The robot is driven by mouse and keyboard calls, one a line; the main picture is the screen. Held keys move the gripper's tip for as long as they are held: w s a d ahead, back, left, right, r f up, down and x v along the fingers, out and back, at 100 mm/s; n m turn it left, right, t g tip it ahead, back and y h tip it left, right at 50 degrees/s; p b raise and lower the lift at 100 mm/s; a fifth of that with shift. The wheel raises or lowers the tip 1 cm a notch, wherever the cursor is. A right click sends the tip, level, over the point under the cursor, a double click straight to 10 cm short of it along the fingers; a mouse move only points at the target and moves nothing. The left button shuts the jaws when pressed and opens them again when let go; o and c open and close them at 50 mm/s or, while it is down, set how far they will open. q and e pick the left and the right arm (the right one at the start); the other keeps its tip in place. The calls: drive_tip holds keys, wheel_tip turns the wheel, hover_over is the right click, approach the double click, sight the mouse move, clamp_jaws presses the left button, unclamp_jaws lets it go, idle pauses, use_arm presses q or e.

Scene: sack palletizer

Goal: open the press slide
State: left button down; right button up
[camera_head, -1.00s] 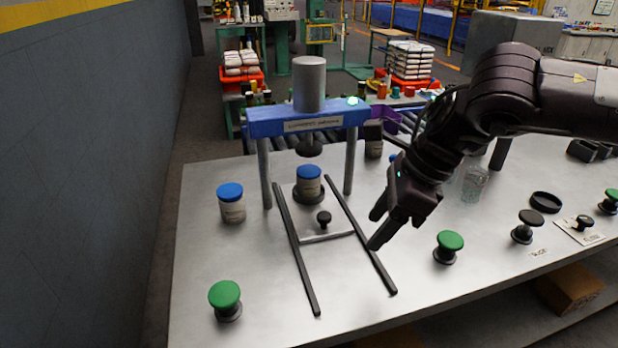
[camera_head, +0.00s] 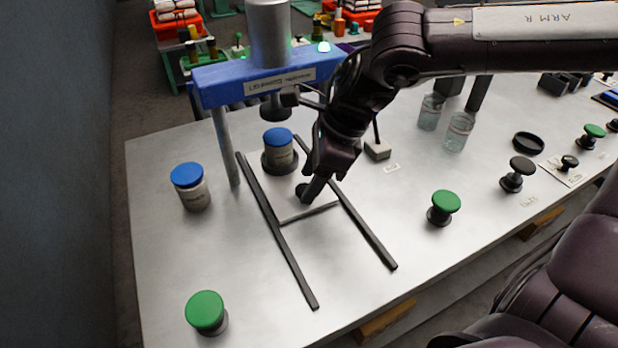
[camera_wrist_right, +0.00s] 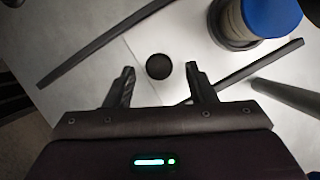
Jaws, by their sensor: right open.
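The press has a blue crossbar (camera_head: 255,77) on posts, with a grey cylinder (camera_head: 268,35) on top and a dark ram (camera_head: 275,106) below. Two dark rails (camera_head: 278,233) run forward from it, and the slide plate (camera_head: 309,212) lies between them. The slide's black knob (camera_head: 301,192) is partly hidden by my right gripper (camera_head: 312,188). A blue-lidded jar (camera_head: 278,147) stands on the slide under the ram. In the wrist view my right gripper (camera_wrist_right: 158,85) is open, with the round black knob (camera_wrist_right: 158,66) between and just beyond its fingertips. My left gripper is not in view.
Another blue-lidded jar (camera_head: 191,187) stands left of the press. Green buttons stand at the front left (camera_head: 206,312) and right of the rails (camera_head: 443,207). Clear jars (camera_head: 458,131) and a black ring (camera_head: 528,143) are farther right. The table between the rails' front ends is clear.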

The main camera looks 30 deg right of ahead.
drive_tip(key=shift+a+f, duration=0.15)
drive_tip(key=shift+f, duration=0.25)
clamp_jaws()
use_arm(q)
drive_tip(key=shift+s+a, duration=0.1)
